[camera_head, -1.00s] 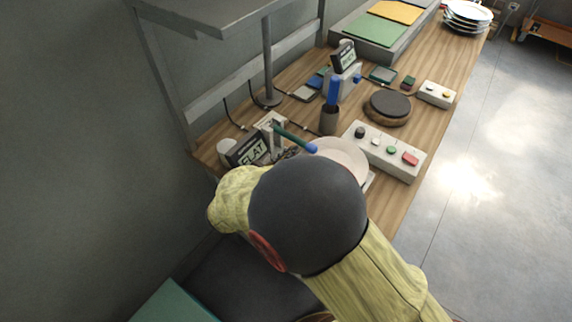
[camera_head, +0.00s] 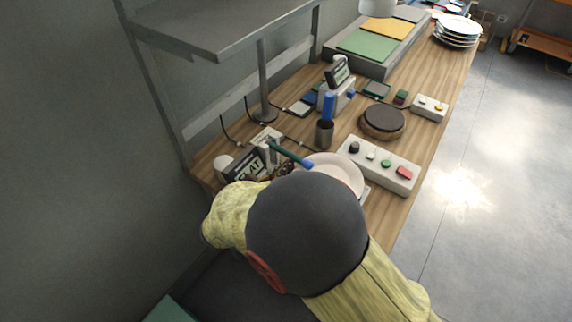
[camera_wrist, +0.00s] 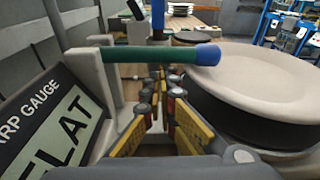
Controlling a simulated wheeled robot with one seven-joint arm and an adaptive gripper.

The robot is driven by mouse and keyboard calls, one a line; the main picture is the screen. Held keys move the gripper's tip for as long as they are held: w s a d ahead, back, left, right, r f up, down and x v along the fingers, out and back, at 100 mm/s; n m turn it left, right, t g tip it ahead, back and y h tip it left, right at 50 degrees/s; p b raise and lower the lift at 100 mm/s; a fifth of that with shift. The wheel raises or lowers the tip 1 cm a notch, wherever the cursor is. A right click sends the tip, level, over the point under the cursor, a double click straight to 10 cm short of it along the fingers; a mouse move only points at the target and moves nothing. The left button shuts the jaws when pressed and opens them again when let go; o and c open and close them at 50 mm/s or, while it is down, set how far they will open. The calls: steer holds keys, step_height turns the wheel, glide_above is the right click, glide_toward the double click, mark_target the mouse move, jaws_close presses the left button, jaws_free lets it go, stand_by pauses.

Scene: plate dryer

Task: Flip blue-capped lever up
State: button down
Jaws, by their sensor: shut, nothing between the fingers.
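The lever is a green rod with a blue cap (camera_wrist: 207,54), roughly level in the wrist view and pointing right from a pale bracket (camera_wrist: 104,75). In the head view, my arm hides most of the gripper. A "WARP GAUGE" display reading "FLAT" (camera_wrist: 58,125) stands at the left.
The white plate (camera_wrist: 262,75) sits on a dark round base close to the right of my fingers. Behind are a cup with a blue-handled tool (camera_head: 325,133), a round dark-topped pad (camera_head: 383,119) and a button box (camera_head: 380,165). A grey shelf (camera_head: 220,25) overhangs the back left.

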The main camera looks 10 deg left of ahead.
mark_target(287, 153)
steer(key=shift+r+p, duration=0.25)
steer(key=shift+p, duration=0.4)
step_height(287, 153, up, 6)
steer(key=n+p, duration=0.3)
steer(key=p, duration=0.4)
steer(key=n+h+p, duration=0.1)
steer(key=n+p, duration=0.2)
steer(key=p, duration=0.5)
steer(key=shift+f+n, duration=0.2)
steer(key=shift+n, duration=0.1)
steer(key=w+a+r+n+p, duration=0.1)
steer(key=a+n+p, duration=0.1)
steer(key=n+p, duration=0.1)
steer(key=a+r+n+h+p, duration=0.1)
steer(key=a+r+n+p, duration=0.1)
steer(key=n+p, duration=0.2)
steer(key=w+a+r+n+p, duration=0.1)
steer(key=a+r+n+p, duration=0.1)
steer(key=n+p, duration=0.2)
steer(key=shift+w+a+r+t+h, duration=0.1)
steer(key=shift+w+a+t+h, duration=0.05)
steer(key=shift+w+t+h, duration=0.2)
steer(key=shift+r, duration=0.1)
